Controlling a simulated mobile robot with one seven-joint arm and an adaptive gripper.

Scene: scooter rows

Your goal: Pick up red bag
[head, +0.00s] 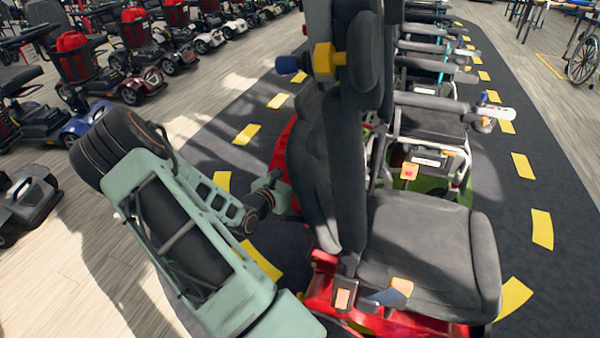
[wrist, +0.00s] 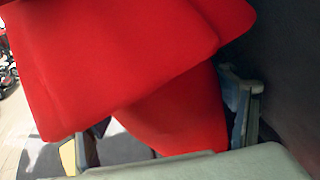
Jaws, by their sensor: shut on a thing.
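A large red bag (wrist: 130,50) fills much of the wrist view, with a wide upper part and a narrower part below it. My gripper (wrist: 160,126) is shut on the bag's lower part, with one finger on each side of it. In the head view my arm reaches to the left side of a dark grey seat, and the gripper is mostly hidden behind it. A strip of red (head: 283,150) shows there beside the seat; I cannot tell whether it is the bag or a vehicle body.
The dark grey seat (head: 415,245) with its tall backrest stands close on a red base. Several more seats stand in a row behind it. Scooters line the left, some carrying red bags (head: 72,41). A wooden floor strip (head: 95,240) at left is clear.

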